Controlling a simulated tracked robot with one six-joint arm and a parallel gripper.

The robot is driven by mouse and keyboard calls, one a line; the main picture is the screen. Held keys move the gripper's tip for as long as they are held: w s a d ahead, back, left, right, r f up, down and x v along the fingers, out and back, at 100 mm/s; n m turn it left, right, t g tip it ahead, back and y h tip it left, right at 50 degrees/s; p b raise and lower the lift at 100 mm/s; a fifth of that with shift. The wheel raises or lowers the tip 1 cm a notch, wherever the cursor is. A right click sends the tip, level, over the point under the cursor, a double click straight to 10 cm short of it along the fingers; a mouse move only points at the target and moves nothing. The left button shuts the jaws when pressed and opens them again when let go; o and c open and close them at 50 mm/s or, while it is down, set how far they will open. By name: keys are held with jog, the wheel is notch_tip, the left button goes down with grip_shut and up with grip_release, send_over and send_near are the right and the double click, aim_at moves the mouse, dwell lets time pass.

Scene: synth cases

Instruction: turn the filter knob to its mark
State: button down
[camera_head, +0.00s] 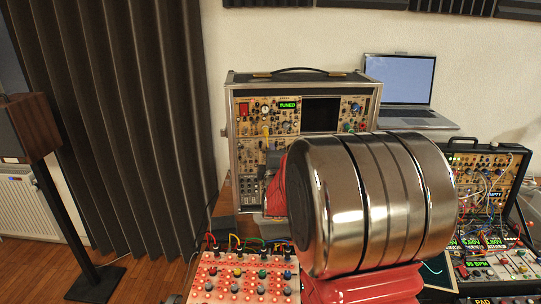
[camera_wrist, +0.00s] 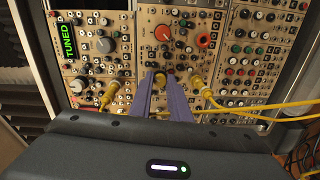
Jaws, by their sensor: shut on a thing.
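In the wrist view my gripper (camera_wrist: 163,78) reaches up to the synth panel (camera_wrist: 150,18). In the head view the synth case (camera_head: 232,150) stands upright with a green TUNED display (camera_head: 288,105). My own shiny arm links hide its lower right part, and my gripper cannot be seen there.
Yellow plugs sit left (camera_wrist: 108,95) and right (camera_wrist: 204,92) of my fingers, the right one with trailing yellow cables (camera_wrist: 265,107). A laptop (camera_head: 399,80) and a patched case (camera_head: 490,175) stand at right.

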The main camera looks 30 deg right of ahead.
jog(key=n, duration=0.6)
jog(key=shift+w+a+f, duration=0.15)
jog(key=shift+a, duration=0.1)
dwell(0.3)
jog(key=c, duration=2)
grip_release()
jog(key=o, duration=0.3)
jog(key=shift+d, duration=0.1)
jog(key=shift+o, duration=0.2)
jog(key=v, duration=1.4)
jog(key=shift+f, duration=0.1)
